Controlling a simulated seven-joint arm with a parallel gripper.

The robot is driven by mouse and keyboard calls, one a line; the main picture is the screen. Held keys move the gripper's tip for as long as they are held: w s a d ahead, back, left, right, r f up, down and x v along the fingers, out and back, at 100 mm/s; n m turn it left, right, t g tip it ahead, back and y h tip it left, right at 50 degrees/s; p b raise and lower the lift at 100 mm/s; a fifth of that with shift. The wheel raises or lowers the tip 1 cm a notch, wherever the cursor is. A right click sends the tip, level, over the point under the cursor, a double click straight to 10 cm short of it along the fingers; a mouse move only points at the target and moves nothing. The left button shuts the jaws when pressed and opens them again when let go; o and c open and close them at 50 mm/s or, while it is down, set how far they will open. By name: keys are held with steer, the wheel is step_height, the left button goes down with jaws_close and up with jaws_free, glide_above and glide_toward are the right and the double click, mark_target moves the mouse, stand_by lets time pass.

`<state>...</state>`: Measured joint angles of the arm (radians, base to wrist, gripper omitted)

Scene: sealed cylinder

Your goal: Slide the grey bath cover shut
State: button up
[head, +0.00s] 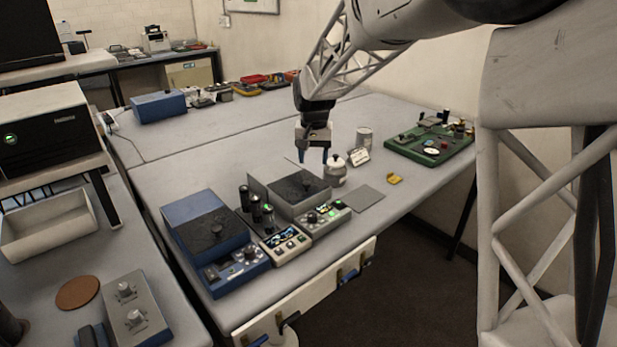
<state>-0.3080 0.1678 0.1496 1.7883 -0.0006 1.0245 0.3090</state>
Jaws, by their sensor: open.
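The grey bath (262,193) stands on the bench near the middle of the head view. How far the cover is slid across is too small to tell. My gripper (314,158) points down above and behind the bath's right half, with its fingers apart and nothing between them. It appears clear of the cover and knob.
A white lidded pot (335,170) stands close right of my gripper. A flat grey plate (365,199) lies right of the bath. A green board (428,146) is farther right.

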mark_target(307, 183)
steer(key=shift+w+a+f, duration=0.75)
steer(key=shift+w+a, duration=0.2)
steer(key=shift+a, duration=0.1)
steer(key=shift+f, duration=3.85)
steer(key=shift+c, duration=0.2)
jaws_close()
